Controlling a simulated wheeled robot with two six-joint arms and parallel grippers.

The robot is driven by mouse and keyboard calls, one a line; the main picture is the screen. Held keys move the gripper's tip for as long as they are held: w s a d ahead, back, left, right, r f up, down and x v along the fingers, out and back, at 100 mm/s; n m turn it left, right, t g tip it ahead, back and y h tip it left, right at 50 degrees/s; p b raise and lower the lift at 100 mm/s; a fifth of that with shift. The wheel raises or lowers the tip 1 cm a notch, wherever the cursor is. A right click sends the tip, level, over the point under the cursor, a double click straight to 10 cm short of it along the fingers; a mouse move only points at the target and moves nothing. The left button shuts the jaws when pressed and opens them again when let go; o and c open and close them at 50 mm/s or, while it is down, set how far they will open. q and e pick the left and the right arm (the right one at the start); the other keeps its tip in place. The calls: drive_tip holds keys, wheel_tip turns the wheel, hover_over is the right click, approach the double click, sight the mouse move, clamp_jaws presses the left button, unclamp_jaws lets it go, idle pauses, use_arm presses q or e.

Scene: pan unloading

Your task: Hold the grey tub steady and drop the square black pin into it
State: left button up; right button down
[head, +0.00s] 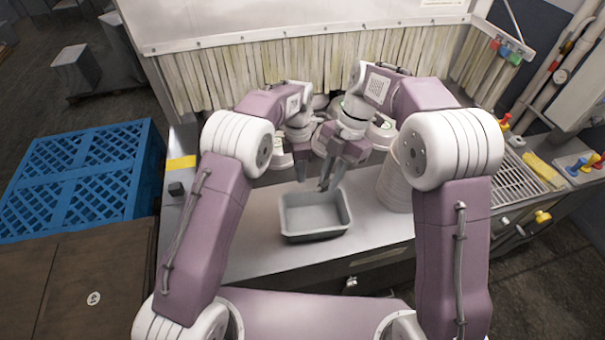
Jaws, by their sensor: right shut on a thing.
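The grey tub (314,235) is an open rectangular container on the steel bench, and the part of its inside that shows looks empty. My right gripper (325,182) points down at the tub's back edge. It is shut on a small dark thing between its fingertips, which looks like the square black pin; the fingers hide most of it. My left gripper (300,172) is close beside it on the left, at the tub's back left. Whether its fingers touch the tub wall or are open cannot be made out.
A pale round container (394,188) stands right of the tub, partly behind my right arm. A small black block (176,189) sits at the bench's left end. Strip curtains (330,58) hang behind. Bare steel bench (255,255) lies left and front of the tub.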

sight(303, 206)
drive_tip(key=shift+s+r, duration=0.1)
use_arm(q)
drive_tip(key=f, duration=0.4)
drive_tip(key=s+f, duration=0.1)
drive_tip(key=f, duration=0.3)
drive_tip(key=s+d+f, duration=0.1)
drive_tip(key=f, duration=0.4)
drive_tip(key=shift+f, duration=0.1)
clamp_jaws()
idle(0.4)
idle(0.5)
use_arm(e)
wheel_tip(303, 206, down, 16)
drive_tip(key=w+m+t+y, duration=0.1)
drive_tip(key=w+m+t, duration=0.1)
drive_tip(key=m, duration=0.7)
drive_tip(key=shift+w+d+t, duration=0.15)
drive_tip(key=shift+t, duration=0.25)
